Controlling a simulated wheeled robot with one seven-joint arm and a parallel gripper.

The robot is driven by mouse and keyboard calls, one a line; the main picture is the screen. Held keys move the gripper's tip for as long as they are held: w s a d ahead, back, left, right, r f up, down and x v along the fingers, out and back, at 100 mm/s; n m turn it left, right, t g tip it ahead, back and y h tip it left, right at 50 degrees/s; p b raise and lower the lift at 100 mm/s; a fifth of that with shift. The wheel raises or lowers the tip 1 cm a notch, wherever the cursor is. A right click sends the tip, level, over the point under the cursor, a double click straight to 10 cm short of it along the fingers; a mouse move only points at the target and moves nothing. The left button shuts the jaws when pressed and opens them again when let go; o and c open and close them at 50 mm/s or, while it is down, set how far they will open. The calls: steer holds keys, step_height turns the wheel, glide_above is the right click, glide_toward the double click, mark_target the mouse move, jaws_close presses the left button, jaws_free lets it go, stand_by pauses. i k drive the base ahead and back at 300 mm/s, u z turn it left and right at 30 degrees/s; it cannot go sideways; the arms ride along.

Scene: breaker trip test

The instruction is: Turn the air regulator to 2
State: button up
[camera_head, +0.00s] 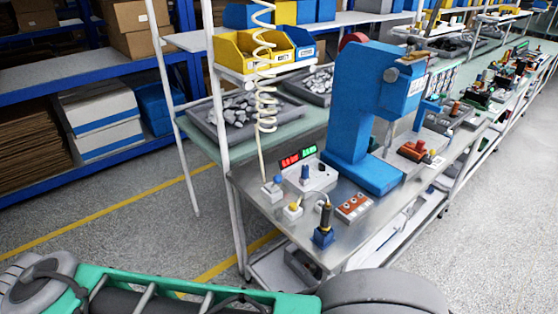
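The workbench (270,205) stands in the middle of the view. On its front left part, a small white block with a grey-blue top (272,190) sits at the lower end of a pale coiled hose (265,100). Beside it is a white box with a blue knob (305,172). A smaller white block with a yellow base (293,210) is in front. I cannot tell for sure which one is the air regulator, and no scale or number is readable on any. My gripper is not in view; only green and grey parts of my body show along the bottom.
A tall blue press (365,110) stands on the bench behind the knobs. A display with red and green digits (298,157), a dark tool in a blue holder (324,228) and a red-orange block (353,208) are close by. Yellow bins (250,52) hang above. Floor at left is clear.

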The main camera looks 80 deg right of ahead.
mark_target(322, 167)
steer(key=k, duration=0.45)
steer(key=z, duration=0.95)
steer(key=i, duration=0.5)
steer(key=z, duration=0.05)
